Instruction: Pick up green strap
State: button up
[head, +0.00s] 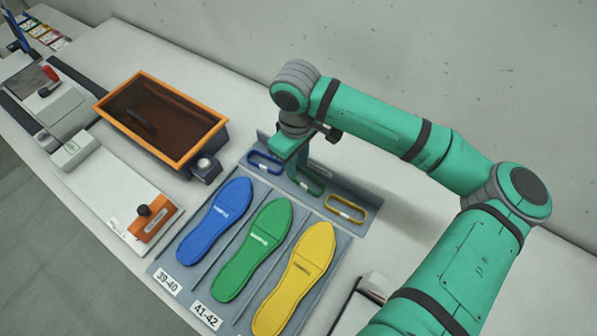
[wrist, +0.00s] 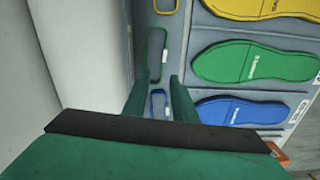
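The green strap (head: 313,191) is a thin closed loop with a white tag. It lies in the rear strip of the grey rack, between the blue strap (head: 265,162) and the yellow strap (head: 347,210). My gripper (head: 293,159) is over the rack by the green strap and hides part of it in the head view. In the wrist view my gripper (wrist: 159,80) has its two green fingers apart with nothing held. The green strap (wrist: 165,40) shows just beyond the fingertips there, and the blue strap (wrist: 152,108) shows between the fingers. Whether the fingertips touch anything, I cannot tell.
Blue (head: 213,222), green (head: 252,250) and yellow (head: 296,280) insoles lie in the rack's front slots. An orange-rimmed bin (head: 135,78) stands to the left. A wall rises behind the rack. The table right of the yellow strap is clear.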

aim_at(296, 179)
jog(key=shift+s+a+f, duration=0.1)
jog(key=shift+f, duration=1.35)
jog(key=shift+s+a+f, duration=0.1)
jog(key=shift+f, duration=1.3)
grip_shut()
